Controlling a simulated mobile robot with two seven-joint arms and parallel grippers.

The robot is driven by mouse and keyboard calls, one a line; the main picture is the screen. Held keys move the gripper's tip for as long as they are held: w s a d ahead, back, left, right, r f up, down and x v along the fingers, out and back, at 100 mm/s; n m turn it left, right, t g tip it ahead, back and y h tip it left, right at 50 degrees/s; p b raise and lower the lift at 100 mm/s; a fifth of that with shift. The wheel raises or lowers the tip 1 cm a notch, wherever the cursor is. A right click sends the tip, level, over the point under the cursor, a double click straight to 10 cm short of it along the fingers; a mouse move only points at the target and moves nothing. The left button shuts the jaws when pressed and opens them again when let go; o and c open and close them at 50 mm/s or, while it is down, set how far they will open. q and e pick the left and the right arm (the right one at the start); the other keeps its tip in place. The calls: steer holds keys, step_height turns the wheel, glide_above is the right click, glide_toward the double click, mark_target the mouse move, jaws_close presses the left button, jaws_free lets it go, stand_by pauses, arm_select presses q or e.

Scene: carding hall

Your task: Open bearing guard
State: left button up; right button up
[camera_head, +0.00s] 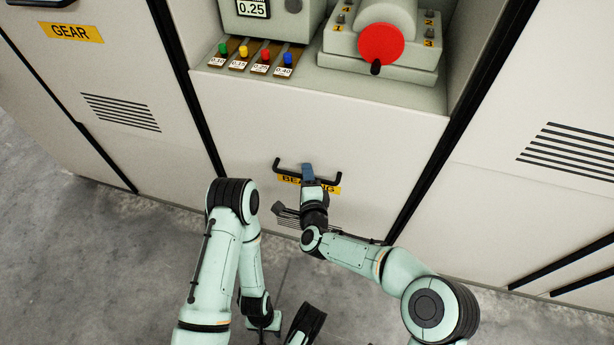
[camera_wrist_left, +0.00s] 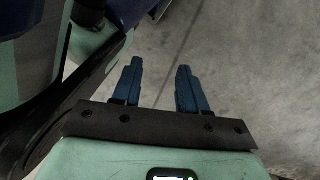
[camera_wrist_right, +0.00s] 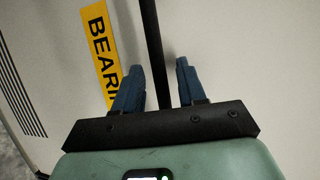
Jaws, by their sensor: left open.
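The bearing guard (camera_head: 310,125) is a pale panel at the middle of the machine front in the head view, and it looks closed. A black bar handle (camera_head: 286,173) stands out from it over a yellow BEARING label (camera_head: 332,188). My right gripper (camera_head: 307,168) is at the middle of the handle. In the right wrist view the black bar (camera_wrist_right: 152,40) passes between my open blue fingers, next to the label (camera_wrist_right: 98,40). My left gripper (camera_wrist_left: 160,62) is open and empty over the floor, low in front of the machine. Its fingers are not clear in the head view.
Above the guard is a recess with coloured pegs (camera_head: 245,50) and a red knob (camera_head: 381,44). A GEAR panel (camera_head: 72,32) is on the left, and a vented panel (camera_head: 560,150) on the right. Bare concrete floor (camera_head: 90,260) lies in front.

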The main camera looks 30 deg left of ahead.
steer(key=shift+d+r, duration=0.1)
arm_select(q)
steer(key=w+r+t+p, duration=0.2)
steer(key=w+r+p, duration=0.1)
steer(key=w, duration=0.3)
steer(key=shift+w+d+r, duration=0.3)
steer(key=shift+d+r, duration=0.1)
arm_select(e)
steer(key=v, duration=1.3)
arm_select(q)
steer(key=shift+p, duration=0.3)
arm_select(e)
steer(key=shift+d, duration=0.1)
